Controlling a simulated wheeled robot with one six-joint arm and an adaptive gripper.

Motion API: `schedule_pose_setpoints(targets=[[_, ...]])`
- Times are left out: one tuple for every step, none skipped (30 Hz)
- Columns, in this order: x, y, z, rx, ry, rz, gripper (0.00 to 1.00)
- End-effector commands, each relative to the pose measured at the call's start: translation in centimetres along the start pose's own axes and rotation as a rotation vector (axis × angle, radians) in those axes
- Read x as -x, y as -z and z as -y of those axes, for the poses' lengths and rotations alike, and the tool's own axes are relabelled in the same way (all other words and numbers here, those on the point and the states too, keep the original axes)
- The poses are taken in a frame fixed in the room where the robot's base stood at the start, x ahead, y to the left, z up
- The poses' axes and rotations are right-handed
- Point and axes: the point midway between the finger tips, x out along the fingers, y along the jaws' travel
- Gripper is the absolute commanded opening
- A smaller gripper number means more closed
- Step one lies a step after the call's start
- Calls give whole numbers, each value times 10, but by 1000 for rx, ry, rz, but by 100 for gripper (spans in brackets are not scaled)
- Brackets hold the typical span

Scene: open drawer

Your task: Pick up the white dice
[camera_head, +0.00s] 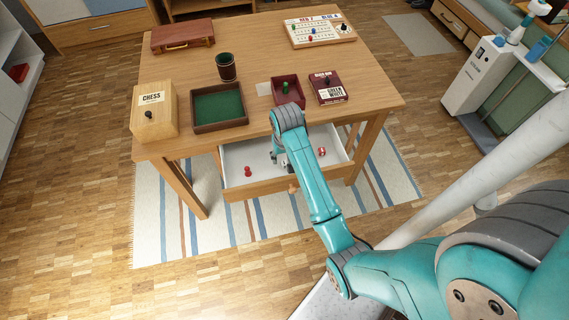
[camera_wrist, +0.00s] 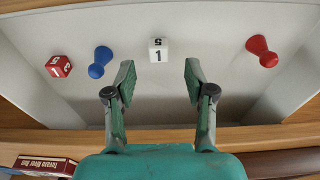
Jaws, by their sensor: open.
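The white dice (camera_wrist: 158,50) lies on the white floor of the open drawer (camera_head: 238,155). In the wrist view it shows the numbers 1 and 5 and sits centred just beyond the gap between my fingertips, not touched by either. My gripper (camera_wrist: 158,77) is open and empty, pointing down into the drawer. In the head view my arm hides most of my gripper and much of the drawer's middle.
A blue pawn (camera_wrist: 100,62) and a red dice (camera_wrist: 59,66) lie to the left in the wrist view, a red pawn (camera_wrist: 262,51) to the right. Drawer walls surround them. The wooden table (camera_head: 280,50) above carries a green-lined tray (camera_head: 220,128) and boxes.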

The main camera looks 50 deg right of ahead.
Motion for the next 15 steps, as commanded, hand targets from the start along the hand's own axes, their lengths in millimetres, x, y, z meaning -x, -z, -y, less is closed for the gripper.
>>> schedule_pose_setpoints(targets=[[-8,-1,-1,-1,-1,4,54],[-12,-1,-2,-1,-1,3,54],[-18,-2,-3,-1,-1,5,54],[-22,-2,-3,0,0,3,54],[-26,-1,-3,0,0,3,54],[-31,-2,-3,0,-1,4,54],[-34,-1,-2,0,0,3,54],[-36,-1,-2,0,0,2,54],[-38,-1,-2,0,0,2,54],[-40,-1,-2,0,0,2,54],[-40,-1,-2,0,0,2,54],[-41,-1,-2,0,0,2,54],[-41,-1,-2,0,0,2,54],[-41,-1,-2,0,0,1,54],[-41,-1,-2,0,0,1,54]])
